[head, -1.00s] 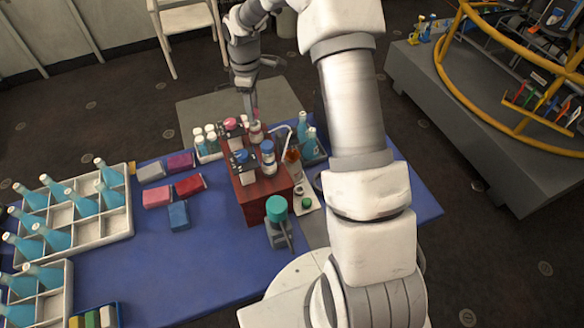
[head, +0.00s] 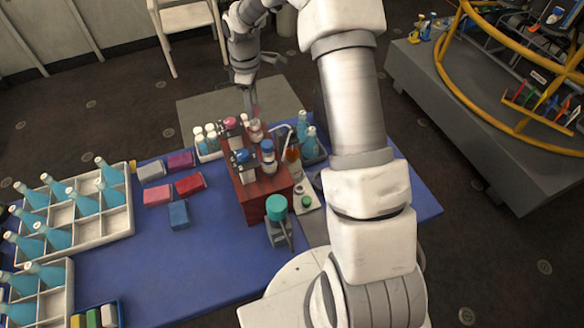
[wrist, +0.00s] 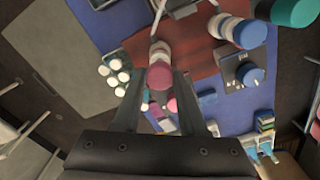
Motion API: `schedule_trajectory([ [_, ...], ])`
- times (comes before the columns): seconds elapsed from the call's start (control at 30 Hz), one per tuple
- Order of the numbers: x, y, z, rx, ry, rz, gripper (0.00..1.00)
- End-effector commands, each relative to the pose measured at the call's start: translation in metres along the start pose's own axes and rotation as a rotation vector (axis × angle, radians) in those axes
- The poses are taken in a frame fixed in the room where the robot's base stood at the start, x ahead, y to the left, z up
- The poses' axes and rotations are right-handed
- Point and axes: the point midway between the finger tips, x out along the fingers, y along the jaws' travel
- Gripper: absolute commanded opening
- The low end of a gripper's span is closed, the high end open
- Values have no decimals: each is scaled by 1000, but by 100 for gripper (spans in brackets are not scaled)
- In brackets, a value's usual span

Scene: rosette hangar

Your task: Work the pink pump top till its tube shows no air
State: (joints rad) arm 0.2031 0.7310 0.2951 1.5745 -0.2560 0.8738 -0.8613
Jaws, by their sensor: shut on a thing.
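The pink pump top (wrist: 160,76) sits between the fingers of my gripper (wrist: 157,88) in the wrist view, above a pale bottle (wrist: 160,50). My gripper (head: 251,106) is shut on the pump top, over the far end of the red-brown stand (head: 262,186). In the head view a bottle (head: 256,131) stands just below the fingers. The tube is too small to make out, so I cannot tell whether air is in it.
A pink-knobbed device (head: 230,123) and a blue-knobbed device (head: 242,156) stand close by on the stand, beside a blue-banded bottle (head: 267,152). White-capped vials (head: 205,138) are at the left.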

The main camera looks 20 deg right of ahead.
Motion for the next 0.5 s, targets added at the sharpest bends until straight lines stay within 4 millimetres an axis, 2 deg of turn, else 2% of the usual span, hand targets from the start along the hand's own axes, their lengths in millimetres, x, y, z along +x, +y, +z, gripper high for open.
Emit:
schedule_trajectory([
  [0.5, 12, 0, 0, 0, -1, 0, 6],
])
